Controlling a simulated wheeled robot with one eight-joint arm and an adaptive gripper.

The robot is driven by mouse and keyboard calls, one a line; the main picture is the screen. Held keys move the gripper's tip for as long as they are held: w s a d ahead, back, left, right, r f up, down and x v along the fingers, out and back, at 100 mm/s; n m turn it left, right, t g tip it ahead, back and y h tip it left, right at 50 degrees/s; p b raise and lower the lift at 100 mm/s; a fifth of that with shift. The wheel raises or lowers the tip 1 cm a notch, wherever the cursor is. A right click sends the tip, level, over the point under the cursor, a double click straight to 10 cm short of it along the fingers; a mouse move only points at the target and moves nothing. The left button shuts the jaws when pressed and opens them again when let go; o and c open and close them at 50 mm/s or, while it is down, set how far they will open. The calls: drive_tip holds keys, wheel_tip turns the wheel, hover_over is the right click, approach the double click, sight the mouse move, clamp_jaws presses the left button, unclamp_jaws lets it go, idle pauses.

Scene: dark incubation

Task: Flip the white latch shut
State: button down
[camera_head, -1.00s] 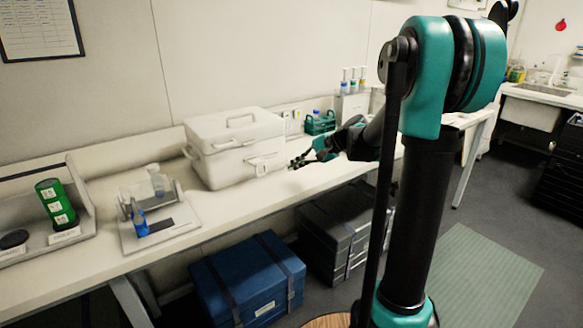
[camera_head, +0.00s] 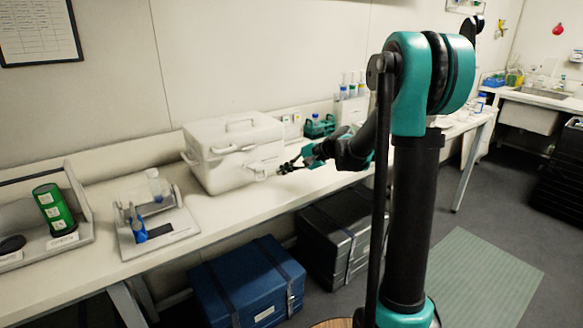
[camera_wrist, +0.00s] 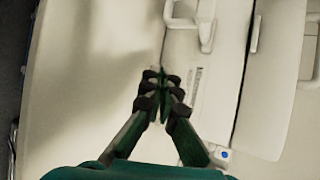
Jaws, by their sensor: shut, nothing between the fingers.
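A white lidded box (camera_head: 225,170) stands on the bench, and it fills the right of the wrist view (camera_wrist: 225,85). A small white latch (camera_head: 261,171) sits on its front face near the right end. In the wrist view a white loop-shaped part, which looks like the latch (camera_wrist: 206,30), stands out from the box near the top edge. Its exact angle is hard to tell. My gripper (camera_head: 280,171) is just right of the box's front. In the wrist view my gripper's fingertips (camera_wrist: 162,75) are together and empty, below the latch and apart from it.
The white bench (camera_head: 205,207) is clear in front of the box. A small rack with a blue item (camera_head: 140,230) and a green cylinder (camera_head: 55,208) stand to the left. A green rack (camera_head: 319,127) is behind my gripper. A blue case (camera_head: 245,282) and dark case (camera_head: 335,235) sit below.

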drive_tip(key=x, duration=0.4)
drive_tip(key=shift+a+f, duration=0.1)
drive_tip(key=shift+a, duration=0.05)
drive_tip(key=shift+s+r, duration=0.3)
drive_tip(key=shift+s, duration=0.2)
drive_tip(key=shift+s+r, duration=0.3)
drive_tip(key=shift+s, duration=0.2)
drive_tip(key=shift+s+a+r, duration=0.25)
drive_tip(key=shift+s+r, duration=0.2)
drive_tip(key=shift+s, duration=0.3)
